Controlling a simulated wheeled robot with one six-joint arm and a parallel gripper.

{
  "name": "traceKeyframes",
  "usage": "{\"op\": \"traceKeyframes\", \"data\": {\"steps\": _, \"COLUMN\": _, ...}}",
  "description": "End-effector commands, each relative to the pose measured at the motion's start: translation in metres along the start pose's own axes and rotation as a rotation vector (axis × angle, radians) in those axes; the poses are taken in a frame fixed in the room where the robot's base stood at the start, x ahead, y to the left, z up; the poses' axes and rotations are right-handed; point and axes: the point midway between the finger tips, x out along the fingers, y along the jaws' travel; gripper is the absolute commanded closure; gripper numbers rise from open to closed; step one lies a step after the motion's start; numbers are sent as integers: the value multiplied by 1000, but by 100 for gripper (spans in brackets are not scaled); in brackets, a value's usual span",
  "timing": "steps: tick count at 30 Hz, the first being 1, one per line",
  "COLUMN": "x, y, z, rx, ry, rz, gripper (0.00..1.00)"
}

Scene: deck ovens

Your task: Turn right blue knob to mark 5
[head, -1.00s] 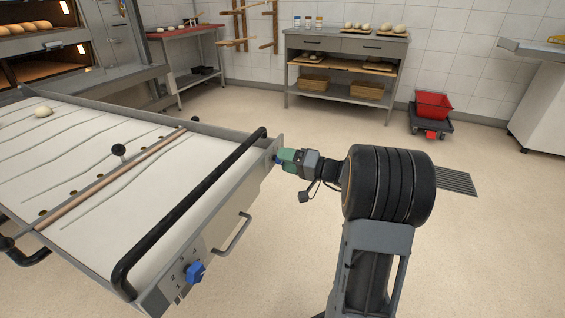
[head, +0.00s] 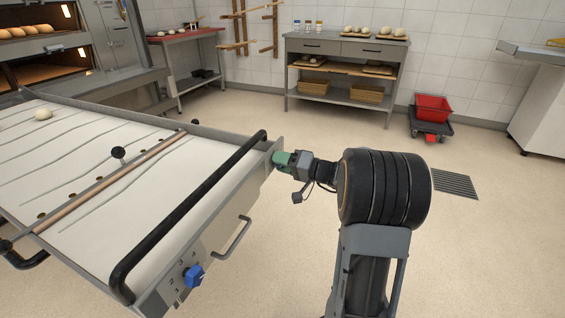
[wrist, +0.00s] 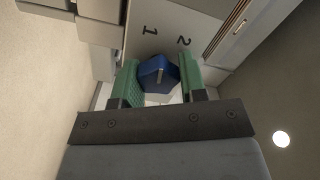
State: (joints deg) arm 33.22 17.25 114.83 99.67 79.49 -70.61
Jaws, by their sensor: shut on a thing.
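The right blue knob (wrist: 157,74) shows in the wrist view on a pale panel, with a light pointer line on its face. The printed marks 1 (wrist: 150,30) and 2 (wrist: 184,42) are beyond it; the line points roughly between them. No mark 5 is visible. My gripper (wrist: 157,82) has its green fingers on either side of the knob, shut on it. In the head view my gripper (head: 281,160) is at the far end of the loader's front panel and hides this knob. Another blue knob (head: 194,276) is at the near end of that panel.
The cloth-covered loader (head: 120,170) has a black bar (head: 195,210) along its edge and a grey handle (head: 235,240) below. A shelf table (head: 345,75) and a red bin on a dolly (head: 432,108) stand behind. The floor right of the loader is clear.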

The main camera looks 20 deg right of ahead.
Motion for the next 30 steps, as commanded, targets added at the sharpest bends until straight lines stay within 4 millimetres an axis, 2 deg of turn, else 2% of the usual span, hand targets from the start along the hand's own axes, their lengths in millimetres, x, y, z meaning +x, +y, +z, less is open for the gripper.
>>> {"op": "traceKeyframes", "data": {"steps": 3, "x": 0, "y": 0, "z": 0, "rx": 0, "ry": 0, "rz": 0, "gripper": 85}}
{"op": "traceKeyframes", "data": {"steps": 13, "x": 0, "y": -1, "z": 0, "rx": 83, "ry": 0, "rz": 1, "gripper": 85}}
{"op": "traceKeyframes", "data": {"steps": 30, "x": 0, "y": -3, "z": -2, "rx": 593, "ry": -1, "rz": 2, "gripper": 85}}
